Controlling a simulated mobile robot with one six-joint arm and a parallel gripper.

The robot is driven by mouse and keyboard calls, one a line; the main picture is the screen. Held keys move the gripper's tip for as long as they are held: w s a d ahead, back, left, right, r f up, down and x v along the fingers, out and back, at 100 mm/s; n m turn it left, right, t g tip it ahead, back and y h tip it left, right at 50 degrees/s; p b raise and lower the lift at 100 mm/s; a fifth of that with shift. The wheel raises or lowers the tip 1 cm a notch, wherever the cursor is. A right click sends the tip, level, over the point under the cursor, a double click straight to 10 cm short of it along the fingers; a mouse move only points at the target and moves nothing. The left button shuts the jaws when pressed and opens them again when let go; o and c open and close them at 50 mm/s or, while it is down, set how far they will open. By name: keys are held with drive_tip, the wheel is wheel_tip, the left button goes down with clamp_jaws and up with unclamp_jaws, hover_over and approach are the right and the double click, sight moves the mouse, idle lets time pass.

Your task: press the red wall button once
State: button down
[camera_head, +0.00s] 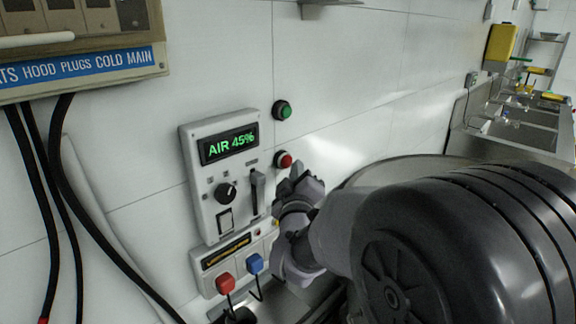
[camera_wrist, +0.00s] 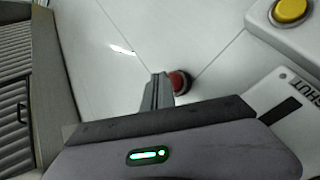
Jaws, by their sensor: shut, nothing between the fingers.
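The red wall button (camera_head: 283,160) is a small round red cap in a dark collar on the white tiled wall, right of the grey control panel. In the wrist view the red button (camera_wrist: 178,82) shows just right of the fingertips. My gripper (camera_head: 297,172) is shut and empty, its tip close to the button's right and lower side in the head view. In the wrist view the shut fingers (camera_wrist: 158,90) point toward the wall beside the button. I cannot tell whether the tip touches it.
A green button (camera_head: 282,110) sits on the wall above the red one. The control panel (camera_head: 190,150) shows "AIR 45%" and has a knob and a lever. Below it are red (camera_head: 225,283) and blue (camera_head: 254,263) plugs. A yellow button (camera_wrist: 290,10) shows in the wrist view.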

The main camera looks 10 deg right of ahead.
drive_tip(key=shift+s+d, duration=0.15)
drive_tip(key=s+d+b, duration=0.1)
drive_tip(key=s, duration=0.1)
drive_tip(key=s+d+b, duration=0.1)
drive_tip(key=s, duration=0.1)
drive_tip(key=shift+d, duration=0.4)
idle(0.6)
